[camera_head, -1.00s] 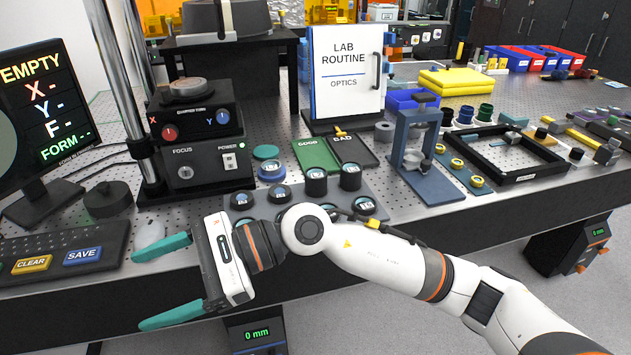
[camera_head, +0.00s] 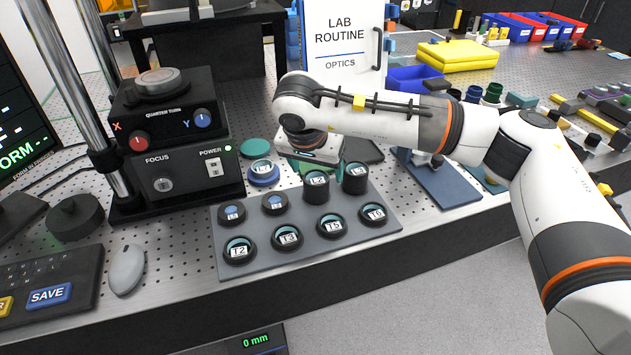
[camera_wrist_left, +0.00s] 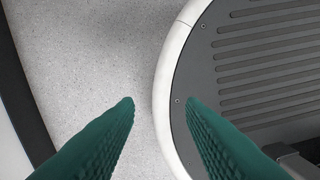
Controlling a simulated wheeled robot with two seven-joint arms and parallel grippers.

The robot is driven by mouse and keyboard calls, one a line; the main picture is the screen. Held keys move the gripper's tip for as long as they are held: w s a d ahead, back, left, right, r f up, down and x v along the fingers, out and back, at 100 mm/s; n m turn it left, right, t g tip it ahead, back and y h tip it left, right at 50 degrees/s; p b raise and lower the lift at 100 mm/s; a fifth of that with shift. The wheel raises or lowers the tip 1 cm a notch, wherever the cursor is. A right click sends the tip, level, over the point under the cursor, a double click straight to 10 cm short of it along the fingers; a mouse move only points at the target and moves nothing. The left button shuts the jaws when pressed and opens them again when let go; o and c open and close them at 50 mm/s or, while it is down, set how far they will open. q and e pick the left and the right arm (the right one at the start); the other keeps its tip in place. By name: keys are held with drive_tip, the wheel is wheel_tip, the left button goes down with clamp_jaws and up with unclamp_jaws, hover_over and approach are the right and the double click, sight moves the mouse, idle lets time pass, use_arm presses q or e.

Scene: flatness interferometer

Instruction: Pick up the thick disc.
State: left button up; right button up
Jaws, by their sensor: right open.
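A grey tray (camera_head: 292,262) holds several round pieces in black rings. Low ones in front read T2 (camera_head: 239,250), T3 (camera_head: 287,238), T5 (camera_head: 332,226) and T6 (camera_head: 374,213). Two taller black pieces stand behind, one reading L2 (camera_head: 316,190), the other (camera_head: 355,178) hard to read. Two small blue-topped pieces (camera_head: 232,213) sit at the left. I cannot tell which is the thick disc. My right gripper (camera_head: 308,163) is open behind L2; its fingers are mostly hidden. My left gripper (camera_wrist_left: 160,102) is open and empty in the left wrist view, above the floor.
A blue-rimmed round piece (camera_head: 263,175) and a teal disc (camera_head: 255,148) lie behind the tray. The black control box (camera_head: 180,165) stands left, with a mouse (camera_head: 127,270) in front. A blue stand (camera_head: 440,187) is at the right, partly behind my right arm.

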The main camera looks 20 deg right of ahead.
sight(316, 178)
drive_tip(key=shift+x, duration=1.2)
drive_tip(key=shift+w+f, duration=0.25)
drive_tip(key=shift+w, duration=0.05)
drive_tip(key=p+x, duration=0.1)
drive_tip(key=x, duration=0.3)
drive_tip(key=shift+w+a+f+p, duration=0.1)
drive_tip(key=shift+w+a+p, duration=0.1)
drive_tip(key=shift+p, duration=0.2)
drive_tip(key=shift+d+f, duration=0.1)
drive_tip(key=shift+f, duration=0.15)
drive_tip(key=shift+c, duration=0.3)
use_arm(q)
drive_tip(key=shift+w+r, duration=0.2)
drive_tip(key=shift+r, duration=0.35)
drive_tip(key=shift+w+r, duration=0.15)
drive_tip(key=shift+r, duration=0.35)
use_arm(e)
drive_tip(key=c, duration=1.2)
